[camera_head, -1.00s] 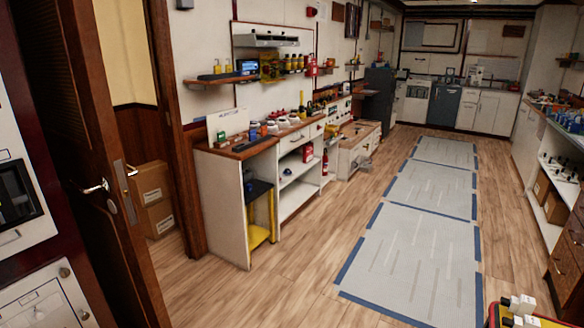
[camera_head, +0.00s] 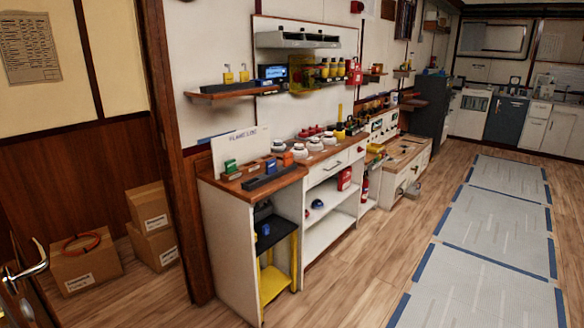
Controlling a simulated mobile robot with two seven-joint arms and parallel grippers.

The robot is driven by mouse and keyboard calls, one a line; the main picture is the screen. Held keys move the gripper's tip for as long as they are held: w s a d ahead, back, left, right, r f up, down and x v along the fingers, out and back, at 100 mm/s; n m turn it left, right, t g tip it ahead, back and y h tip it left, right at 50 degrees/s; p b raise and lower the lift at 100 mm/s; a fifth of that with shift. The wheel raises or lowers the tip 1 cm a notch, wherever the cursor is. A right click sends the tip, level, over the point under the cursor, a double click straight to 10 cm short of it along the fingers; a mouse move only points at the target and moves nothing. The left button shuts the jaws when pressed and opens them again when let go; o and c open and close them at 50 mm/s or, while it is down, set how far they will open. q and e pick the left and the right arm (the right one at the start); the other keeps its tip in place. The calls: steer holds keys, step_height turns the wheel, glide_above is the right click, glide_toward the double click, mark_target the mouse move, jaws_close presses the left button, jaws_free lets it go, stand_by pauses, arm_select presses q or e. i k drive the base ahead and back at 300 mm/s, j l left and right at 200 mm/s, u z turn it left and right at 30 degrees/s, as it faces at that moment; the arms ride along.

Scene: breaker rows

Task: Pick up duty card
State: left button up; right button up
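I cannot make out a duty card for sure in the head view. A white upright board with dark lettering (camera_head: 238,148) stands at the back of the near end of the wooden counter (camera_head: 262,188). Small green (camera_head: 231,166), blue and orange items and a dark flat strip (camera_head: 272,178) lie in front of it. A printed sheet (camera_head: 30,47) hangs on the wall at the upper left; its text is too small to read. Neither of my grippers is in view.
Cardboard boxes (camera_head: 152,208) stand on the floor through the doorway at left. A door handle (camera_head: 30,262) shows at the lower left. A wall shelf (camera_head: 230,95) holds small items. Wood floor and grey mats (camera_head: 470,290) lie clear to the right.

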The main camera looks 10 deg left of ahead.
mark_target(230, 165)
steer(key=i+u, duration=0.1)
steer(key=i, duration=0.7)
steer(key=i+l+u, duration=0.15)
steer(key=i, duration=0.65)
